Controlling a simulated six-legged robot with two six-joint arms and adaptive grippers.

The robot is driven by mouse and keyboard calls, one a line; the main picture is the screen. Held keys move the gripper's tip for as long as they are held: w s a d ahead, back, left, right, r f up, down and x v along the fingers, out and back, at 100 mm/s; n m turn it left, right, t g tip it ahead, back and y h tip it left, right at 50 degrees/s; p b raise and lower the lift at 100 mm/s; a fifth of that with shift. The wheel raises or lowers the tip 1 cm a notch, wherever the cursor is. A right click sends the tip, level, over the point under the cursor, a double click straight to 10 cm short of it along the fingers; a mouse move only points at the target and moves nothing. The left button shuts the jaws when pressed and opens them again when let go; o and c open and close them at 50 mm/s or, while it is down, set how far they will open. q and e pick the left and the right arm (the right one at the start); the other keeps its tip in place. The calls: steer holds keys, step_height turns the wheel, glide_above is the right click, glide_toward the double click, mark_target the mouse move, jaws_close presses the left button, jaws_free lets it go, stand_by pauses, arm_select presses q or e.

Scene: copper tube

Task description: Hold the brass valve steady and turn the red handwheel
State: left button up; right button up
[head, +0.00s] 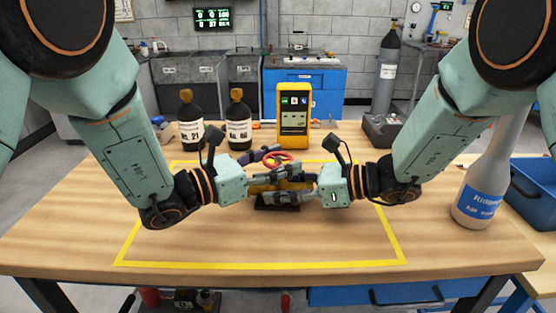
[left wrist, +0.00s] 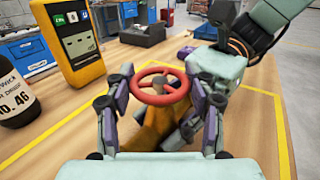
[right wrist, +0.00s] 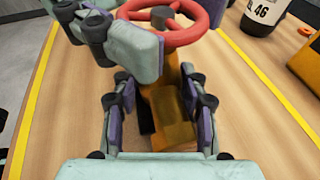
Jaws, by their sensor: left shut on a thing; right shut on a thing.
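The brass valve stands upright on a dark base (head: 277,206) in the middle of the table, with a red handwheel (head: 278,154) on top. In the head view the grippers hide much of the valve. My left gripper (head: 272,171) is shut on the handwheel; in the left wrist view its fingers lie on either side of the red rim (left wrist: 152,72). My right gripper (head: 290,193) is shut on the valve's body (right wrist: 165,112), lower down and from the right. The left gripper's finger (right wrist: 133,47) shows beside the wheel in the right wrist view.
Behind the valve stand two dark bottles (head: 190,130) (head: 238,130) and a yellow meter (head: 294,115). A grey box (head: 382,130) lies at the back right. A wash bottle (head: 478,190) stands at the right edge. The front of the yellow-taped area (head: 260,264) is clear.

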stand_by(0.4)
arm_select(q)
steer(key=o, duration=1.2)
steer(key=shift+v, duration=6)
steer(key=shift+s, duration=0.1)
